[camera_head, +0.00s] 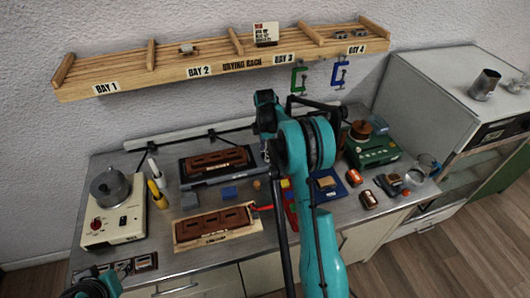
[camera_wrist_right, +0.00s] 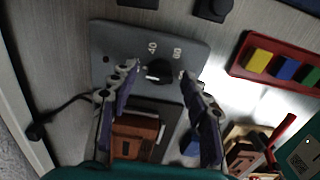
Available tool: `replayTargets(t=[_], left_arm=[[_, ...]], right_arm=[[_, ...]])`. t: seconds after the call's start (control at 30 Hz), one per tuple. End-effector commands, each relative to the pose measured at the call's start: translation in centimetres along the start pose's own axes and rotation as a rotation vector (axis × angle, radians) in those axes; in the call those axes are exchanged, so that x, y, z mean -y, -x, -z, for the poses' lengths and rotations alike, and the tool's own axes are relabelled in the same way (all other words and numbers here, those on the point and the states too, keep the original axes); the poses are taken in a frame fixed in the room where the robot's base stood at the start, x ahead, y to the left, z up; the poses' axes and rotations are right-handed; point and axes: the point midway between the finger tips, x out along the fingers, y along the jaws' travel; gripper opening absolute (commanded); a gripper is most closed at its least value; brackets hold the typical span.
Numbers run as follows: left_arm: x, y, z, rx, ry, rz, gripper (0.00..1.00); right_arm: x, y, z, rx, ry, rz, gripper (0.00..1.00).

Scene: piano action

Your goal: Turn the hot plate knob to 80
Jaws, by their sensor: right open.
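In the right wrist view, the hot plate's grey panel (camera_wrist_right: 112,45) carries a dark round knob (camera_wrist_right: 160,71), with the printed marks 40 and 80 above it. A short white mark shows on the knob's lower left side. My right gripper (camera_wrist_right: 158,75) is open, with one finger on each side of the knob. I cannot tell whether either finger touches it. In the head view, my right arm hides this knob and its own fingers.
A red tray (camera_wrist_right: 240,69) with coloured blocks lies right of the panel in the wrist view. A brown block (camera_wrist_right: 135,137) sits close below the knob. In the head view, another appliance with a red knob (camera_head: 97,224) stands at left, below a drying rack (camera_head: 225,66).

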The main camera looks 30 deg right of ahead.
Motion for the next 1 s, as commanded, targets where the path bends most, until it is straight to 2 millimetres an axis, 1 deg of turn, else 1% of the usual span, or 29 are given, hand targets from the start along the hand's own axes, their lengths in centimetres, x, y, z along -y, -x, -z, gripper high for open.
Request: replayTargets(t=[0.1,0.3,0.33,0.37,0.4,0.5,0.77,1.0], left_arm=[[0.00,-0.06,-0.04,0.000,0.000,0.000,0.40],[0.00,-0.03,-0.02,0.000,0.000,0.000,0.40],[0.00,-0.03,-0.01,0.000,0.000,0.000,0.40],[0.00,-0.03,-0.01,0.000,0.000,0.000,0.40],[0.00,-0.03,-0.01,0.000,0.000,0.000,0.40],[0.00,-0.03,-0.02,0.000,0.000,0.000,0.40],[0.00,-0.06,-0.03,0.000,0.000,0.000,0.40],[0.00,-0.22,-0.15,0.000,0.000,0.000,0.40]], right_arm=[[0.00,-0.40,0.01,0.000,0.000,0.000,0.47],[0.00,-0.39,0.01,0.000,0.000,0.000,0.47],[0.00,-0.39,0.01,0.000,-0.001,0.000,0.42],[0.00,-0.39,0.01,0.000,-0.001,0.000,0.34],[0.00,-0.38,0.01,0.000,-0.001,0.000,0.24],[0.00,-0.38,0.01,0.000,-0.001,0.000,0.00],[0.00,-0.39,0.02,0.000,-0.011,0.000,0.00],[0.00,-0.43,0.02,0.000,-0.094,0.000,0.00]])
